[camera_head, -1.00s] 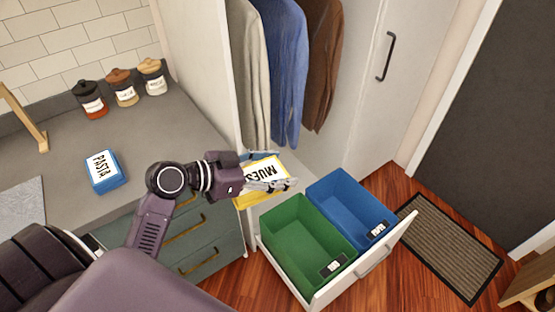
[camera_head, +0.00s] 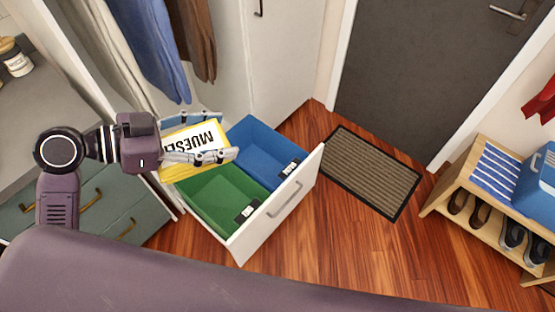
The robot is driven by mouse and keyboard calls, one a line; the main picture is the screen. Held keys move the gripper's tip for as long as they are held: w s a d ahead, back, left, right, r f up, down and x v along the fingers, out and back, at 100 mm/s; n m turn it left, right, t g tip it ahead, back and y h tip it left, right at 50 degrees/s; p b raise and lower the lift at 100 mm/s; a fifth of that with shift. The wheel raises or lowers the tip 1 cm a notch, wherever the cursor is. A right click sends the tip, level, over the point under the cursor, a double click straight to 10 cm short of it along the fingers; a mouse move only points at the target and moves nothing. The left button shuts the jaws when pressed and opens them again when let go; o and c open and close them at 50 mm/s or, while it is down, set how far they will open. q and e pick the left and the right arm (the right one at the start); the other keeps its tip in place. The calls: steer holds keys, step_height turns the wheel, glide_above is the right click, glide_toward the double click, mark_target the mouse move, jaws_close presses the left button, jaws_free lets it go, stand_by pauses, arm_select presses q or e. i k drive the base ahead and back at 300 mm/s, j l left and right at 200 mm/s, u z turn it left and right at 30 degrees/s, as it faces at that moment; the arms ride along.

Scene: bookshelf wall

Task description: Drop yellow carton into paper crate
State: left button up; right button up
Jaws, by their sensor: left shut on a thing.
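My left gripper (camera_head: 228,137) is shut on the yellow carton (camera_head: 193,142), which has a white label reading MUESLI. It holds the carton in the air, in front of the back part of the green crate (camera_head: 208,205) in the picture. A blue crate (camera_head: 262,145) stands beside the green one, to the right of the carton. Both crates look empty where I can see inside. Each has a small label too small to read, so I cannot tell which is the paper crate. My right gripper is not in view.
The crates sit in a pulled-out white drawer (camera_head: 295,200) with a bar handle. Hanging clothes (camera_head: 140,45) are behind the gripper. A doormat (camera_head: 372,172) lies on the wooden floor before a dark door. A shoe bench (camera_head: 480,200) is at right. The floor between is free.

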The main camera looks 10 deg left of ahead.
mark_target(256, 169)
steer(key=i+l+u, duration=0.1)
steer(key=i+l, duration=0.2)
steer(key=i+l+u, duration=0.1)
steer(key=i+l, duration=0.15)
steer(key=l, duration=0.2)
steer(key=i+l+u, duration=0.1)
steer(key=i+l, duration=0.15)
steer(key=l, duration=0.15)
steer(key=i+j+u, duration=0.1)
steer(key=i+j, duration=0.25)
steer(key=i, duration=0.2)
